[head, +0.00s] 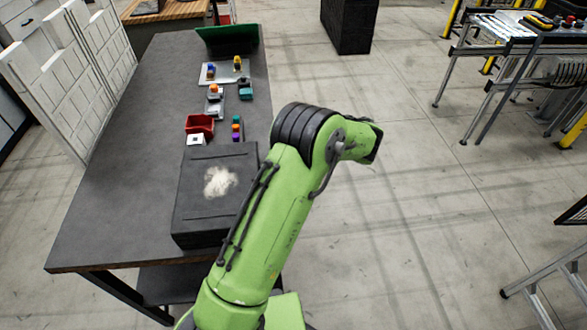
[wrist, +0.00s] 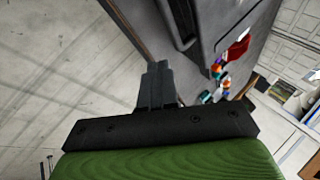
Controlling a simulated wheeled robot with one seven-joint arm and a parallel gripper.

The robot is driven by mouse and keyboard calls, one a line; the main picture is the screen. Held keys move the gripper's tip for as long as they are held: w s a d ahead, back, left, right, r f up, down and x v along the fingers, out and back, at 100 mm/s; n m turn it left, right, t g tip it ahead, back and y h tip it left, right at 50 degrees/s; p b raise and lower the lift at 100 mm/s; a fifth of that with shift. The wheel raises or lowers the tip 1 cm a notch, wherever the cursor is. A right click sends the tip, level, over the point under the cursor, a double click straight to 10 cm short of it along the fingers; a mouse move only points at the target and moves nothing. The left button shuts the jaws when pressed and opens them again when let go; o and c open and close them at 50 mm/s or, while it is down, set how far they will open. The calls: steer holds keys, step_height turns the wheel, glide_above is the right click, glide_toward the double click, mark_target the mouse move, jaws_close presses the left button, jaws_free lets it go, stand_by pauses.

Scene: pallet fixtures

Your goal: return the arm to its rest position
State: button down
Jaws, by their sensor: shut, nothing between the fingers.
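My green arm (head: 270,220) rises in front of the table in the head view and bends to the right at its black-ringed joint. Its end is out over the floor, and the gripper itself is hidden in the head view. In the wrist view my gripper (wrist: 158,70) shows its dark fingers together, with nothing between them. The fingers are apart from the table, whose edge runs behind them.
A dark table (head: 120,200) on the left carries a black box (head: 190,215), a red bin (head: 200,124), a light pallet plate (head: 222,73) and several small coloured parts. A black cabinet (head: 350,22) stands behind.

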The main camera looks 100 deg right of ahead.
steer(key=s+a+r, duration=0.2)
steer(key=s, duration=0.3)
steer(key=shift+s+a, duration=0.25)
steer(key=shift+a, duration=0.1)
